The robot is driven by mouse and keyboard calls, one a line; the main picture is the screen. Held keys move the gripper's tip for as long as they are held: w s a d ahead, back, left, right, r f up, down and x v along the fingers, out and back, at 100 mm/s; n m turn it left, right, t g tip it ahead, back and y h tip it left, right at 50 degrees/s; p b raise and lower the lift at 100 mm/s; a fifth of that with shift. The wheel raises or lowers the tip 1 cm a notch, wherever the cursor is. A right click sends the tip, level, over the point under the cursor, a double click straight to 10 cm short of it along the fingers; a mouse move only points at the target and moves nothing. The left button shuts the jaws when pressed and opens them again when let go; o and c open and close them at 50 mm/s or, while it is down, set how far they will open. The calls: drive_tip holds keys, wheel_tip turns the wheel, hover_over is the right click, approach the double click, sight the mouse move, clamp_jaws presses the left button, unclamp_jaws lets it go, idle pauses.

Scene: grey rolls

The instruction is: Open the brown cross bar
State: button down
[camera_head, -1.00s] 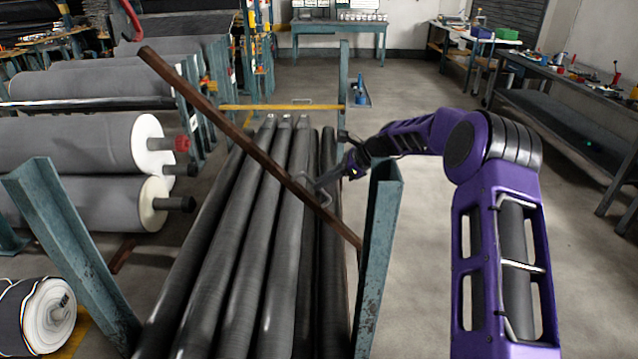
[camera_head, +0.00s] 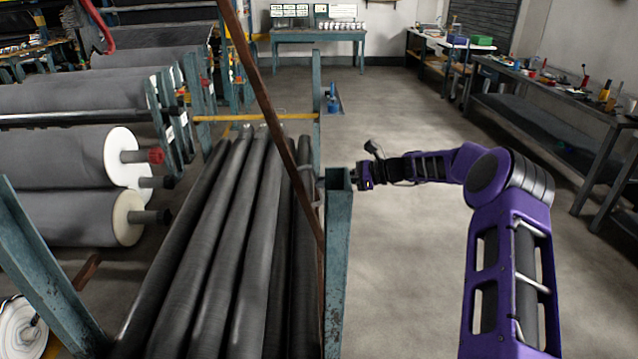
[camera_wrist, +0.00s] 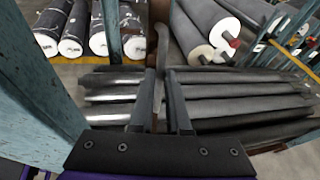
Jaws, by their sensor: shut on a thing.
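The brown cross bar (camera_head: 265,95) is raised at a steep tilt over the long grey rolls in the head view. Its lower end is by the front teal post (camera_head: 338,265) and its upper end leaves the top of the picture. Its grey handle (camera_head: 308,175) shows just left of that post. My gripper is mostly hidden behind the post top in the head view. In the wrist view my gripper (camera_wrist: 161,75) is shut on the handle, and a piece of the brown bar (camera_wrist: 158,12) shows beyond the fingertips.
Long grey rolls (camera_head: 215,245) lie side by side beneath the bar. A yellow bar (camera_head: 255,118) crosses behind them. Big fabric rolls (camera_head: 65,210) are stacked at the left. A workbench (camera_head: 555,105) stands at the right. The floor right of the post is clear.

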drive_tip(key=shift+d+f+y, duration=0.2)
drive_tip(key=shift+d+y, duration=0.5)
drive_tip(key=shift+d, duration=1.15)
drive_tip(key=c, duration=0.9)
unclamp_jaws()
drive_tip(key=shift+r, duration=0.1)
drive_tip(key=v, duration=1.7)
drive_tip(key=shift+s+d+b, duration=0.15)
drive_tip(key=shift+d+b, duration=0.05)
drive_tip(key=shift+b, duration=0.15)
drive_tip(key=shift+a, duration=0.1)
